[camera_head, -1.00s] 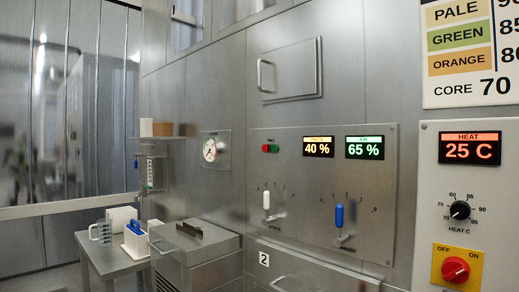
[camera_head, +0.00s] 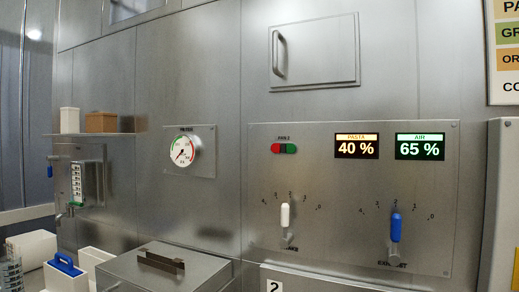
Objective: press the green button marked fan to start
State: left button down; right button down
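A small green button (camera_head: 291,148) sits beside a red button (camera_head: 276,148) on the steel control panel (camera_head: 340,185). The small label above the pair is too blurred to read surely. To the right of the buttons are a pasta display (camera_head: 357,147) reading 40 % and an air display (camera_head: 420,147) reading 65 %. Neither of my grippers shows in this view, and nothing covers the buttons.
Below the buttons a white-handled lever (camera_head: 285,215) and a blue-handled lever (camera_head: 396,227) stick out. A round gauge (camera_head: 186,150) is to the left. A steel box (camera_head: 165,270) with a dark handle stands lower left. A hatch (camera_head: 314,50) is above.

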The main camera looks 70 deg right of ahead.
aim_at(291, 148)
jog(key=z, duration=0.7)
jog(key=i, duration=0.95)
jog(key=z, duration=1.3)
jog(key=i, duration=0.2)
jog(key=z, duration=0.1)
